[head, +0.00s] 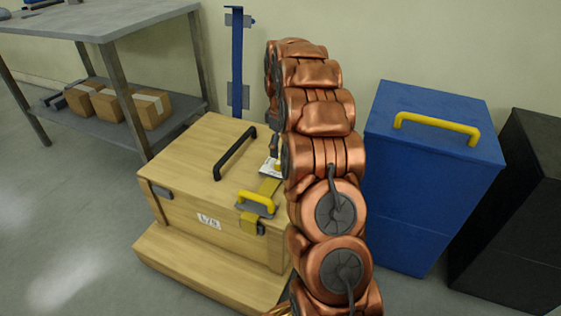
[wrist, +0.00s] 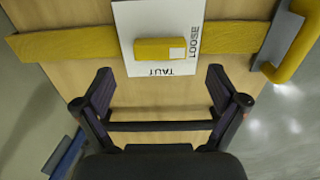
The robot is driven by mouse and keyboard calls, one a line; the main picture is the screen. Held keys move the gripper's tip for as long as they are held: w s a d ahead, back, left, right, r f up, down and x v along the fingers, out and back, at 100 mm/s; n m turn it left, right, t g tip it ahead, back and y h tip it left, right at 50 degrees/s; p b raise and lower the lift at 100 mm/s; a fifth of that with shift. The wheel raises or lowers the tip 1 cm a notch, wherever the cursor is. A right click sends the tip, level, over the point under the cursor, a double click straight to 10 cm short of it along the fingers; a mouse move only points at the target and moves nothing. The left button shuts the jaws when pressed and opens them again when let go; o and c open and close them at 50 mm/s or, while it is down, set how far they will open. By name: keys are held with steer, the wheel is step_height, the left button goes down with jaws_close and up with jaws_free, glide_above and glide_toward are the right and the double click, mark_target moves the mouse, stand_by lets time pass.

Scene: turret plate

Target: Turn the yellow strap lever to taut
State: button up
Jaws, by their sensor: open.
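The yellow strap lever (wrist: 160,50) is a short block on a white plate (wrist: 133,20) marked TAUT and LOOSE. Its long side lies along the yellow strap (wrist: 65,45), with its white-marked end beside LOOSE. The plate (head: 270,166) sits on the wooden crate's lid (head: 190,150), partly hidden by my arm in the head view. My gripper (wrist: 160,75) is open and empty, pointed at the lid. In the wrist view its fingertips are spread below the lever, on the TAUT side, apart from it. In the head view my arm mostly hides the gripper.
A black handle (head: 235,153) stands on the lid; a dark bar (wrist: 160,126) across the wrist view appears to be it. A yellow handle (head: 257,201) is at the front edge. A blue bin (head: 430,190) stands right, a grey bench (head: 100,18) left. Floor is clear front left.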

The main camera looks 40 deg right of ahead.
mark_target(281, 158)
step_height(281, 158, down, 6)
steer(key=shift+r+b, duration=0.2)
steer(key=shift+b, duration=0.75)
steer(key=c, duration=1.1)
